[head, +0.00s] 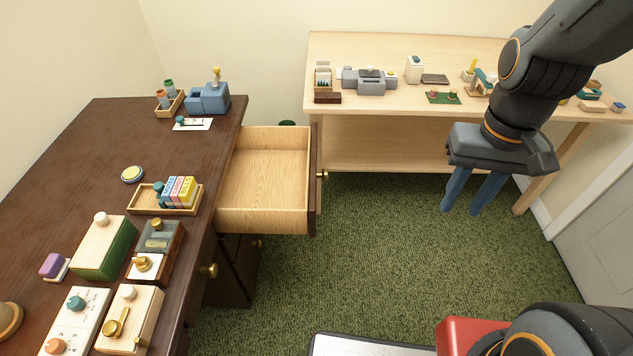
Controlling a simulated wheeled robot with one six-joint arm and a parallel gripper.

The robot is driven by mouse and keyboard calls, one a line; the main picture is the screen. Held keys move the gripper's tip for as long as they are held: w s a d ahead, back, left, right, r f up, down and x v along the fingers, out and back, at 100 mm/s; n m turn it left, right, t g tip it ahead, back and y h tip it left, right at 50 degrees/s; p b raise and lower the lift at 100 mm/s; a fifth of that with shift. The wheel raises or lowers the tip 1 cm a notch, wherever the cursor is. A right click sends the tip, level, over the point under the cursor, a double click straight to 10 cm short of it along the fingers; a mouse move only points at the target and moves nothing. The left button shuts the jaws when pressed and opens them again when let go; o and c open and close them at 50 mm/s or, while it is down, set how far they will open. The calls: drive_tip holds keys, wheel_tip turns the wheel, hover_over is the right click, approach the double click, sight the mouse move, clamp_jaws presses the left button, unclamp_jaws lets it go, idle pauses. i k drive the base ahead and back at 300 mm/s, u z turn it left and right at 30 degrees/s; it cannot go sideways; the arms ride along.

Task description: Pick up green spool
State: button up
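A small green spool-like piece (169,86) stands in a small wooden tray (163,110) at the back left of the dark desk. A second piece, teal and brown, stands in front of it in the same tray. They are small, so I cannot be sure which is the green spool. My gripper (462,211) hangs over the green carpet at the right, far from that tray. Its two blue fingers point down, apart, with nothing between them.
The dark desk (75,165) holds several boxes, a card tray (138,207) and a blue device (210,99). Its empty drawer (265,180) stands pulled out. A light wooden table (400,103) with small items stands behind. Carpet between is clear.

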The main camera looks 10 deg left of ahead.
sight(454, 92)
drive_tip(key=k, duration=0.35)
drive_tip(key=z, duration=0.7)
drive_tip(key=i, duration=0.7)
drive_tip(key=u, duration=1)
drive_tip(key=i, duration=1.05)
drive_tip(key=u, duration=0.45)
